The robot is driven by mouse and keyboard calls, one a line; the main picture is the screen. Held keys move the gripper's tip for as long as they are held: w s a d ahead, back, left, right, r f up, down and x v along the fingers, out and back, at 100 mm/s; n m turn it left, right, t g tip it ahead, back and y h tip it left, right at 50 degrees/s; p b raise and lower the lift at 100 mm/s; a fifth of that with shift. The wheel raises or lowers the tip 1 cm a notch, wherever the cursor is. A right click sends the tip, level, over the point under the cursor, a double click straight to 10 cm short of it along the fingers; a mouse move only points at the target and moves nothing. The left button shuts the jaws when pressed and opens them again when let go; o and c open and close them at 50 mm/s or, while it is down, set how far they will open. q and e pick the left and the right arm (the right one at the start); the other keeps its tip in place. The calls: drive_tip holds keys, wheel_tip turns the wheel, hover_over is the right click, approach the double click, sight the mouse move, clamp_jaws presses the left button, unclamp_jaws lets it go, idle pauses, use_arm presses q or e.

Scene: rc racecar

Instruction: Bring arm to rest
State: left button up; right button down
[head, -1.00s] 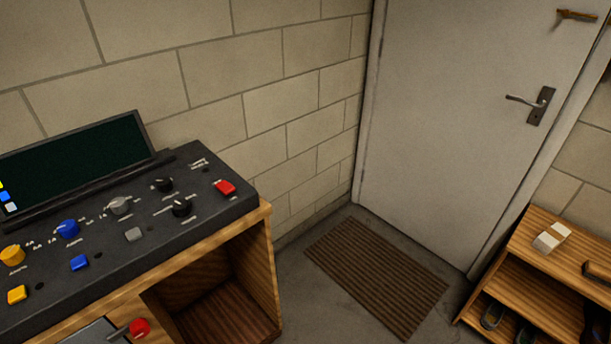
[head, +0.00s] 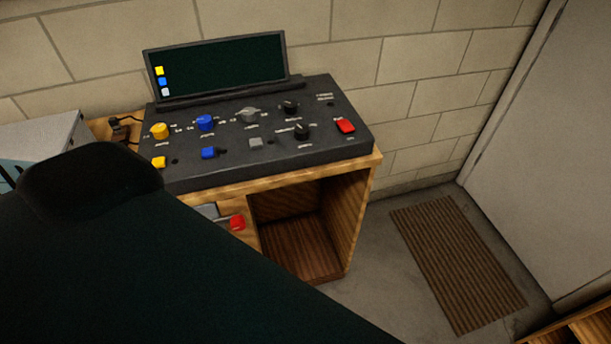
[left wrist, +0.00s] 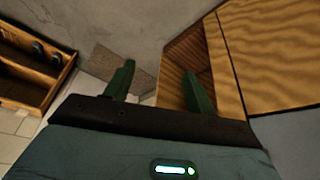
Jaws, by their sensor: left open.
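My left gripper (left wrist: 158,88) shows in the left wrist view with its two dark green fingers spread apart and nothing between them. It hangs over the floor near the open wooden compartment of the desk (left wrist: 240,60). In the head view a large dark green part of my own arm covers the lower left, and its gripper is out of sight there. The control console (head: 270,165) with its dark screen (head: 220,70) stands on the wooden desk (head: 365,170) beyond that arm. My right gripper is in neither view.
A ribbed brown doormat (head: 455,260) lies on the floor before the pale door (head: 560,150). A wooden shoe rack (left wrist: 35,75) stands at the left in the wrist view. A red-knobbed lever (head: 237,222) sticks out below the console. A light box (head: 45,135) stands at the far left.

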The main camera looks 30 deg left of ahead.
use_arm(q)
drive_tip(key=shift+w+d+f+t+h+p, duration=0.3)
drive_tip(key=shift+w+f+t, duration=0.45)
drive_tip(key=shift+t, duration=0.45)
drive_tip(key=shift+w+d+f+t+h+p, duration=0.15)
drive_tip(key=shift+w+d+f+t, duration=0.4)
drive_tip(key=shift+t, duration=0.65)
drive_tip(key=shift+w+a, duration=0.15)
